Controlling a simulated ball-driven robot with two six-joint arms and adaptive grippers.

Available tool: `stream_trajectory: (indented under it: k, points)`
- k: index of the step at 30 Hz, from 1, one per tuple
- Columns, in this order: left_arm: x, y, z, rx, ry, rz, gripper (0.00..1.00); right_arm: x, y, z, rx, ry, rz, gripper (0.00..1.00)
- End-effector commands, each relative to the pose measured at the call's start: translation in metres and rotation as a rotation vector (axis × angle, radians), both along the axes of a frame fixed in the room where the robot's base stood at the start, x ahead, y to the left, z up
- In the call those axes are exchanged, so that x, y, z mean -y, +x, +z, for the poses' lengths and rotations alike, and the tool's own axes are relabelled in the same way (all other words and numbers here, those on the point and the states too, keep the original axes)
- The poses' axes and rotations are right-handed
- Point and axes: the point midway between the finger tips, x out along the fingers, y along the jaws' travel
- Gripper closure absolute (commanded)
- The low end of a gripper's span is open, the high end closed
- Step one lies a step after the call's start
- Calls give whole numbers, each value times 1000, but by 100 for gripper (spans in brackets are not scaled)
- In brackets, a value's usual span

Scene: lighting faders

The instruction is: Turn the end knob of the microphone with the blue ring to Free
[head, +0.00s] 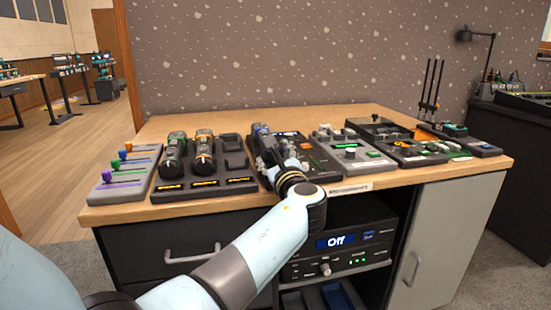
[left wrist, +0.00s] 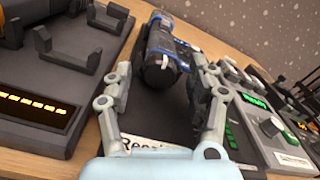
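The dark microphone with the blue ring (left wrist: 168,52) lies on a dark stand, its blunt end toward me in the left wrist view. It is partly hidden behind my gripper in the head view (head: 261,131). My left gripper (left wrist: 163,84) has its two fingers apart, one on each side of the microphone's near end. I cannot tell whether either finger touches it. In the head view the left gripper (head: 272,152) reaches over the stand. A receiver display (head: 336,241) below the desktop reads "Off". My right gripper is in neither view.
Two other microphones, one with an orange ring (head: 204,145), lie in a rack (head: 205,190) at left. A colored fader panel (head: 121,182) stands at far left. A control panel (head: 350,150) with a knob and several more panels crowd the right. The desktop's back strip is clear.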

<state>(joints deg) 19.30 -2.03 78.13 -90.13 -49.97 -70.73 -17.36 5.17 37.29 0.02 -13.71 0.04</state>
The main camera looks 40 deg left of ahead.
Motion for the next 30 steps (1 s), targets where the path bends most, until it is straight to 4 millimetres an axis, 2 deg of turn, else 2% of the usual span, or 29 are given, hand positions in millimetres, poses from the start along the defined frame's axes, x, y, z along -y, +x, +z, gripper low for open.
stream_trajectory:
  k: [4,7,15,21,30]
  points:
    - [0,0,2,1,0,0,43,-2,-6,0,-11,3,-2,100]
    - [0,0,11,3,-1,0,43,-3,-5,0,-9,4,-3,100]
    - [0,0,65,6,-2,1,43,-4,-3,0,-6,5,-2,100]
    - [0,0,93,3,-1,0,43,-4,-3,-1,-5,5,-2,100]
    - [0,0,100,-1,-1,0,43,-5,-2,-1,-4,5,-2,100]
